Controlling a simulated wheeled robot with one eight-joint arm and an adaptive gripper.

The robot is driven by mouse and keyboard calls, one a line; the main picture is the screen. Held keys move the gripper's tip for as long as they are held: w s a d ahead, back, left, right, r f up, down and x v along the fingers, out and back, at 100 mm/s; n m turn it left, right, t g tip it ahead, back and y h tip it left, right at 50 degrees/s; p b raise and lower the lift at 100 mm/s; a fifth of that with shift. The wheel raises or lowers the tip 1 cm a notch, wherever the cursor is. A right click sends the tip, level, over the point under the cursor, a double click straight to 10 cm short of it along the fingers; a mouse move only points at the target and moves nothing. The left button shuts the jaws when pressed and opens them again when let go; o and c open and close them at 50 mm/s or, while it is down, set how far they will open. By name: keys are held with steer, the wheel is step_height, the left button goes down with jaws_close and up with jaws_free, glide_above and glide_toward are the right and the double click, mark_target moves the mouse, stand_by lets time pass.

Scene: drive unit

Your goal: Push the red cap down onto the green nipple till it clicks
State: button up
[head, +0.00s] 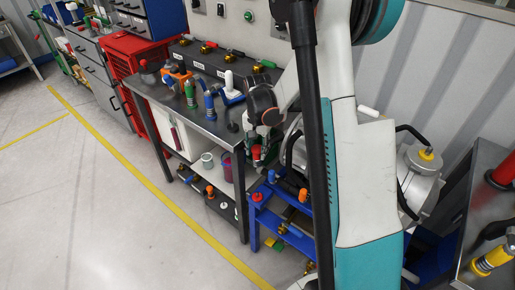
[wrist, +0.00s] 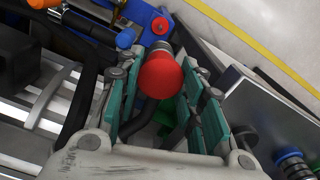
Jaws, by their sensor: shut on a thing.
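The red cap (wrist: 160,76) sits between the teal-padded fingers of my gripper (wrist: 162,82) in the wrist view. The fingers are shut on it, one on each side. A dark grey collar shows just past the cap. Something green (wrist: 168,116) shows partly below the cap between the fingers; I cannot tell if it is the nipple, or whether the cap touches it. In the head view the red cap (head: 256,153) is small, under my gripper (head: 262,138), near the workbench's right end. My arm hides much of that area.
The dark workbench (head: 207,122) holds several coloured fittings and handles. A blue stand (head: 262,216) with a red button (head: 257,197) is close by; the button also shows in the wrist view (wrist: 160,26). A grey motor-like unit (head: 423,175) stands at right. The floor at left is clear.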

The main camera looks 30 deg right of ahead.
steer(key=shift+r, duration=0.15)
steer(key=shift+r+p, duration=1.5)
steer(key=shift+r, duration=0.8)
